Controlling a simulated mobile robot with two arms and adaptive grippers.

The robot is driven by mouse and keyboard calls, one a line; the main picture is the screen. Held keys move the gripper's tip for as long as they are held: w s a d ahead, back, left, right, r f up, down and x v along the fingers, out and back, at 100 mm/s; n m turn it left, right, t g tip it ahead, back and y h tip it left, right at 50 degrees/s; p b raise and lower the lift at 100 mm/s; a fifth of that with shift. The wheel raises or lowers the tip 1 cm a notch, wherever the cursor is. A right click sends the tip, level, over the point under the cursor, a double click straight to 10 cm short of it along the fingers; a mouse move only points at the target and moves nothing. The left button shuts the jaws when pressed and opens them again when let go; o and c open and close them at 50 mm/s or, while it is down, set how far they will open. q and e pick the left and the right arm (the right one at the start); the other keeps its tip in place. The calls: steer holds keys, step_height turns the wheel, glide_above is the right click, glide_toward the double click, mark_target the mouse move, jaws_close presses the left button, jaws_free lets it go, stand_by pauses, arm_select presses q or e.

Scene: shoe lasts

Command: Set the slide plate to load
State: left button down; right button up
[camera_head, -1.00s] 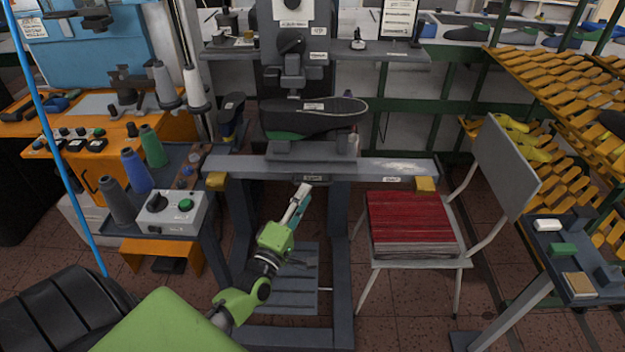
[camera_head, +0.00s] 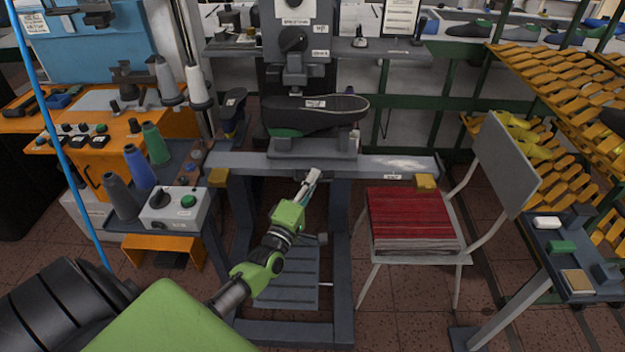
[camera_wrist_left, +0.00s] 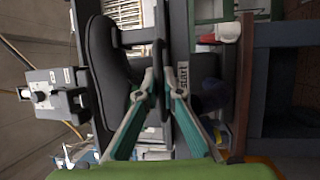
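The slide plate (camera_head: 312,147) is a grey block on the long grey rail (camera_head: 395,167) of the machine. It sits near the rail's middle, under the press head, with a dark shoe last (camera_head: 315,113) lying on it. My left gripper (camera_head: 315,174) is at the front of the plate, just below the rail edge. In the left wrist view its two fingers (camera_wrist_left: 159,75) are close together, with a narrow dark upright bar, seemingly the plate's handle, between the tips. A white label (camera_wrist_left: 183,77) shows beside them. The plate's front label is hidden by the gripper. My right gripper is not in view.
Yellow end blocks (camera_head: 219,178) and (camera_head: 425,182) mark both rail ends. A control box (camera_head: 174,208) and thread cones stand at the left. A chair with a red stack (camera_head: 410,215) stands at the right.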

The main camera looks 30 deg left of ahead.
arm_select(q)
steer(key=w+d+b, duration=0.2)
steer(key=w+d, duration=0.4)
steer(key=d, duration=0.3)
steer(key=w+d+b, duration=0.2)
steer(key=w+d, duration=0.3)
steer(key=d, duration=0.5)
steer(key=shift+w+d, duration=0.15)
steer(key=shift+w, duration=0.2)
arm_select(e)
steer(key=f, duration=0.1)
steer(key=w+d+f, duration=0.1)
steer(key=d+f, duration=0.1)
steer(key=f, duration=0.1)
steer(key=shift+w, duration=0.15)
arm_select(q)
steer(key=c, duration=2.2)
jaws_free()
steer(key=shift+w+d, duration=0.1)
steer(key=shift+d, duration=0.05)
steer(key=shift+o, duration=0.2)
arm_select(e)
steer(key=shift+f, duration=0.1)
